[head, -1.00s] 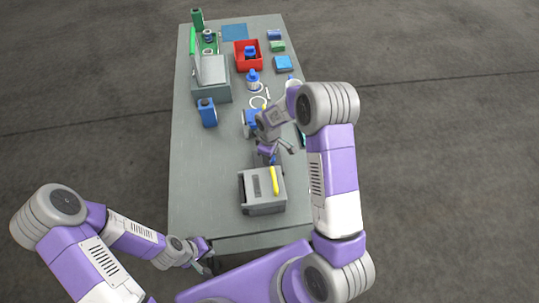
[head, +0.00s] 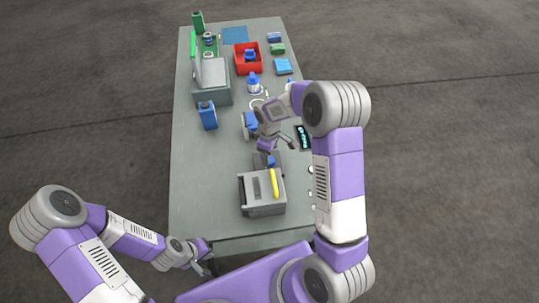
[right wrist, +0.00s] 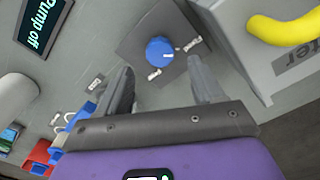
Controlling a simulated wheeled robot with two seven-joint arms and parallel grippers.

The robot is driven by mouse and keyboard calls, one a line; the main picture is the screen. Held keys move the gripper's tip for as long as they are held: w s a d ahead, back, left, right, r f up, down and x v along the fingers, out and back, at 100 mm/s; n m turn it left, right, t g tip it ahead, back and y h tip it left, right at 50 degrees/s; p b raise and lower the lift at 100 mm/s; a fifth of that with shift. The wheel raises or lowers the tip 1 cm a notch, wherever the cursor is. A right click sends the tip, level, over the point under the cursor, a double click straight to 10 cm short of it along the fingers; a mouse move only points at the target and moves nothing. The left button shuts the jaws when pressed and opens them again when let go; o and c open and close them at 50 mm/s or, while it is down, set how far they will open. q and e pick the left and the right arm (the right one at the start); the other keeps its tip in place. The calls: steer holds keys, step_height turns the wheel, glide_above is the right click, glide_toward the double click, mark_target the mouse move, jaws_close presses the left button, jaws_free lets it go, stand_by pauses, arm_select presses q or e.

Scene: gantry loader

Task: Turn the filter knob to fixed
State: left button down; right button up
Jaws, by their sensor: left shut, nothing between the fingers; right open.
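The blue filter knob (right wrist: 160,51) sits on a dark grey plate (right wrist: 132,42) in the right wrist view. A short white mark on it points right in the picture. Two small white labels (right wrist: 193,44) stand beside it, their text too small to read. My right gripper (right wrist: 164,84) is open, its fingers pointing at the plate on either side of the knob's line, with nothing between them. In the head view my right gripper (head: 277,151) hangs just behind the grey box, partly hiding the plate. My left gripper (head: 209,260) is shut and empty near the table's front left corner.
A grey box (head: 252,208) with a yellow handle (head: 274,184) stands close to the knob plate. A dark display (right wrist: 44,24) reads "Pump off". The table's left front is clear.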

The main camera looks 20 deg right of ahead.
steer(key=shift+r, duration=1.5)
